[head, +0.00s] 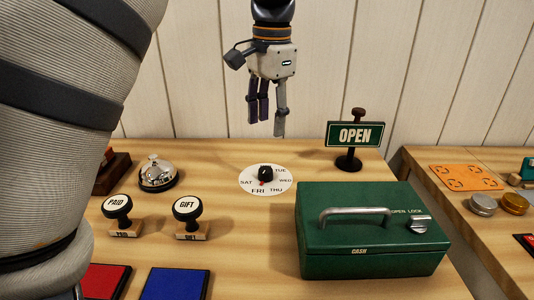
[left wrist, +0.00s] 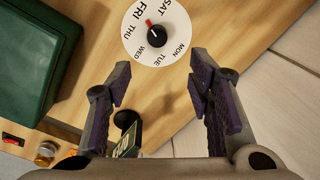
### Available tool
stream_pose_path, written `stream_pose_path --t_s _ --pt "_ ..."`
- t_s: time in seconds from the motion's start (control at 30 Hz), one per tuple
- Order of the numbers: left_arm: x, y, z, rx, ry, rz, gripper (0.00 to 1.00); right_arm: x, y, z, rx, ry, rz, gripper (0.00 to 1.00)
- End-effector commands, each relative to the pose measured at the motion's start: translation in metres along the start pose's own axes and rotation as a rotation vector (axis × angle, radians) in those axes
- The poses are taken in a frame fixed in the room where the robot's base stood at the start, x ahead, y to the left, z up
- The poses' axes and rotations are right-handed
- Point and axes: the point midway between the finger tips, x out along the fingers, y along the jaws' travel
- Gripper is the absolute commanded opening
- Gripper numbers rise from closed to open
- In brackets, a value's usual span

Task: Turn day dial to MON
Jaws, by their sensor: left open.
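The day dial (head: 284,184) is a white disc lettered with day names, flat on the wooden table. Its black knob (head: 265,172) has a red pointer directed towards FRI. In the left wrist view the dial (left wrist: 183,23) shows at the top, with the red-marked knob (left wrist: 156,36) pointing near FRI. MON is readable there, on the knob's lower right. My left gripper (head: 270,122) is open and empty, in the air above and behind the dial, apart from it. Its spread fingers (left wrist: 160,82) point towards the dial in the left wrist view. My right gripper is out of view.
A green cash box (head: 348,262) stands front right of the dial, an OPEN sign (head: 354,135) behind right. A bell (head: 157,174), PAID stamp (head: 118,207) and GIFT stamp (head: 188,208) stand left. Blue (head: 176,284) and red (head: 105,281) pads lie in front. My arm covers the left.

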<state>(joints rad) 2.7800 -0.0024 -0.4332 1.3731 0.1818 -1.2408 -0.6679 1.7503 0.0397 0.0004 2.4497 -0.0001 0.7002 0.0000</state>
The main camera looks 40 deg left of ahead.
Motion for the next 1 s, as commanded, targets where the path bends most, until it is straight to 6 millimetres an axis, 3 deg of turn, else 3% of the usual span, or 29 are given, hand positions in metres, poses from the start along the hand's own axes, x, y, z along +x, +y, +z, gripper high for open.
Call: stream_pose_path --t_s 0.4,0.5,0.87,1.0 --pt "0.095 0.0 0.001 -0.001 -0.007 0.001 0.47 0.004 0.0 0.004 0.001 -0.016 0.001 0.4" --pt "0.109 0.0 0.001 -0.001 -0.004 0.002 0.47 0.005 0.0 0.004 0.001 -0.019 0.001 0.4" --pt "0.118 0.0 0.001 -0.001 0.0 0.0 0.47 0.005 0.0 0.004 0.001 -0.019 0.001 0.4" --pt "0.118 0.0 0.001 -0.001 0.0 0.0 0.18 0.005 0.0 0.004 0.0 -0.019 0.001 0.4"
